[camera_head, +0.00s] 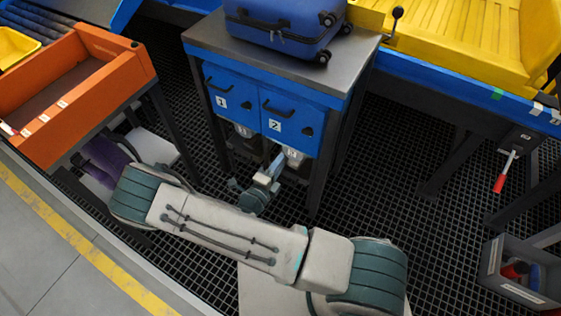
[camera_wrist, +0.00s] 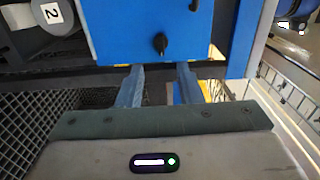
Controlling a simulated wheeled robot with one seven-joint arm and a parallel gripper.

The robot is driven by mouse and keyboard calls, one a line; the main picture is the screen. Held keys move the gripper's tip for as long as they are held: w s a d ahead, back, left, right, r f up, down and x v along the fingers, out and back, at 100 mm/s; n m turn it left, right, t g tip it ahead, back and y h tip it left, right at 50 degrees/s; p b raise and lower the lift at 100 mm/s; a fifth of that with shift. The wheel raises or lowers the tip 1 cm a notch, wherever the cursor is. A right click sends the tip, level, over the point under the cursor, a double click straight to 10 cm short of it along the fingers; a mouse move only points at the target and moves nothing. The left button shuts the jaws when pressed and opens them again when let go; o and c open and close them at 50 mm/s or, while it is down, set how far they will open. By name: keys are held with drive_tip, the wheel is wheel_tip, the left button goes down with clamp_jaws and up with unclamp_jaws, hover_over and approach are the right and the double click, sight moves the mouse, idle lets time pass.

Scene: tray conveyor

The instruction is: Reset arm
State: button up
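My gripper (camera_wrist: 159,84) shows in the wrist view with its two blue-grey fingers apart and nothing visible between them. Beyond the fingertips is a blue panel (camera_wrist: 120,30) with a black knob (camera_wrist: 160,43). In the head view my arm stretches across the lower middle, and my gripper (camera_head: 272,168) is low in front of the blue cabinet (camera_head: 236,83), just under the door marked 2 (camera_head: 290,118). The arm partly hides the gripper there, and I cannot tell whether it touches the cabinet.
A blue suitcase (camera_head: 283,28) lies on the cabinet's grey top (camera_head: 205,33). An orange bin (camera_head: 120,68) stands at left. A yellow tray (camera_head: 460,40) is on the conveyor at right. A red-handled lever (camera_head: 501,180) hangs below it. A grey box (camera_head: 515,290) holds small items. The grating floor is open at mid-right.

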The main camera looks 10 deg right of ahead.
idle(0.4)
drive_tip(key=s+d+r+m+g+p, duration=0.1)
drive_tip(key=s+d+r+m+g, duration=0.35)
drive_tip(key=r+m+g, duration=0.6)
drive_tip(key=s+d+r+m+g+p, duration=0.3)
drive_tip(key=d+r+m, duration=0.35)
drive_tip(key=m, duration=0.95)
drive_tip(key=s+r+m+t+y, duration=0.1)
drive_tip(key=s+r+m+y, duration=0.3)
drive_tip(key=r+m, duration=0.5)
drive_tip(key=s+a+r+m+y+p, duration=0.1)
drive_tip(key=s+r+m+y, duration=0.4)
drive_tip(key=r+m, duration=0.5)
drive_tip(key=shift+s+r+m+t+y, duration=0.2)
drive_tip(key=shift+r+m+t+y, duration=0.15)
drive_tip(key=shift+m+y, duration=0.5)
